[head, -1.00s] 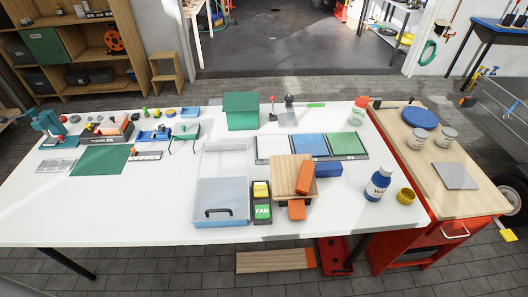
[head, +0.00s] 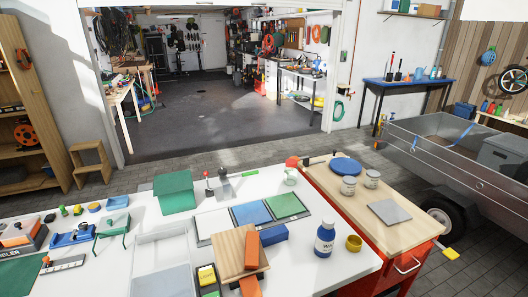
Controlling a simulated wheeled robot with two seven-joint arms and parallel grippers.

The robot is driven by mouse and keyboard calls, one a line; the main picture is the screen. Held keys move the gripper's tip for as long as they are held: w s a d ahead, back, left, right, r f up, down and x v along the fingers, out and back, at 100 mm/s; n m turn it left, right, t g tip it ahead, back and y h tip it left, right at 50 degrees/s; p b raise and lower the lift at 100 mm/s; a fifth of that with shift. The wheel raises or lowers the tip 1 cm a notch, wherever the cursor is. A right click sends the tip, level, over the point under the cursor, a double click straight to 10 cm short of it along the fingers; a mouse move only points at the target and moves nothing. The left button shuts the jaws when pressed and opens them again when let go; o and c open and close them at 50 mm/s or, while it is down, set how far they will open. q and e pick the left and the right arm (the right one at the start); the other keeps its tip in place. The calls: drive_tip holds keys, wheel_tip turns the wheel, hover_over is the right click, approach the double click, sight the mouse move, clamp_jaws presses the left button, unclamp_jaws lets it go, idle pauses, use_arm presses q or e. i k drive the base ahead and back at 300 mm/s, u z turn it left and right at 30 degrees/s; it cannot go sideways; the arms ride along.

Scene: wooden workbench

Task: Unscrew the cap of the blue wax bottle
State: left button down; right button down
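The blue wax bottle (head: 324,240) stands upright near the right end of the white workbench, with a white label and a white cap (head: 326,224) on top. Its label is partly readable. A small yellow cup (head: 353,243) stands just right of it, apart from it. Neither of my grippers shows in the head view, and nothing touches the bottle.
A red cart (head: 402,270) with a wooden top adjoins the bench on the right. The white surface around the bottle is mostly clear.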

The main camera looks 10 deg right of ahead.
sight(325, 236)
drive_tip(key=u, duration=3.3)
drive_tip(key=k, duration=2.35)
drive_tip(key=z, duration=1.95)
drive_tip(key=i, duration=0.1)
drive_tip(key=z, duration=0.3)
